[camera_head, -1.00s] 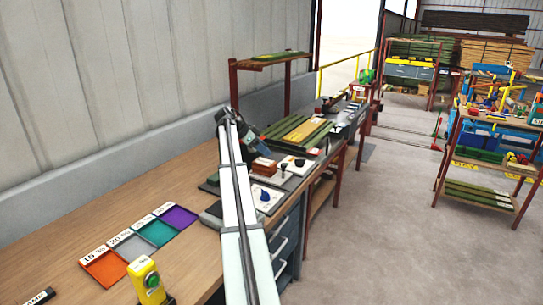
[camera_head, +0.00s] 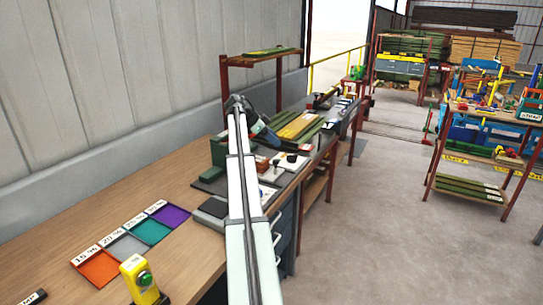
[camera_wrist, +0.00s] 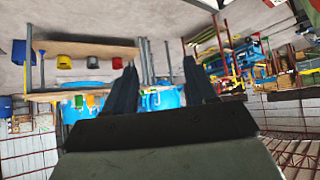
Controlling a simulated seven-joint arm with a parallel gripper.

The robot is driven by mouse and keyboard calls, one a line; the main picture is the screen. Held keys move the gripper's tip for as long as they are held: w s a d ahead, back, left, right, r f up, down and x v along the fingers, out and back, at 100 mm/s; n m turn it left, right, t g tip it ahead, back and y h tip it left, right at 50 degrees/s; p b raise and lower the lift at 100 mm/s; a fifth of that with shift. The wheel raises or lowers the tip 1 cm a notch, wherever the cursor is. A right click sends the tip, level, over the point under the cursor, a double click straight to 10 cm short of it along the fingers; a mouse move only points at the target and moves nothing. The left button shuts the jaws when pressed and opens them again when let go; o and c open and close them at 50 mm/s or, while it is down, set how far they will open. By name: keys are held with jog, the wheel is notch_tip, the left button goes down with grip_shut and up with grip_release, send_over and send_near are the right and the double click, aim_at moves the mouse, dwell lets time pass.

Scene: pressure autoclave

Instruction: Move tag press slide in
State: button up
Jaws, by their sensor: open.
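My gripper (camera_wrist: 160,85) is open and empty in the wrist view, its two dark fingers apart with distant shelving between them. In the head view my gripper end (camera_head: 268,136) hangs above the far part of the bench, partly behind my arm. A dark green block-shaped device (camera_head: 218,151) stands on a dark base (camera_head: 210,182) left of my arm; it may be the tag press, but I cannot tell. Its slide cannot be made out. A small dark-handled piece (camera_head: 291,158) sits on a white plate right of my arm. No bench item shows clearly in the wrist view.
The wooden bench (camera_head: 95,215) holds orange, grey, teal and purple trays (camera_head: 170,215) and a yellow box with a green button (camera_head: 140,280). Green and yellow boards (camera_head: 298,126) lie farther back. A red-framed shelf (camera_head: 260,57) rises behind.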

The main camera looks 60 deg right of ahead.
jog(key=s+d+r+m+t+y, duration=0.1)
jog(key=s+d, duration=0.2)
jog(key=s, duration=0.5)
jog(key=s+d+r+m+t+y, duration=0.1)
jog(key=s+d, duration=0.1)
jog(key=s, duration=0.7)
jog(key=m+t+y, duration=0.2)
jog(key=m+t, duration=0.6)
jog(key=t, duration=0.1)
send_near(276, 161)
jog(key=d+v, duration=0.1)
jog(key=v, duration=0.4)
jog(key=m, duration=0.2)
jog(key=x, duration=1.3)
jog(key=shift+w+a+f, duration=0.15)
jog(key=shift+a+f, duration=0.1)
jog(key=shift+a, duration=0.05)
grip_shut()
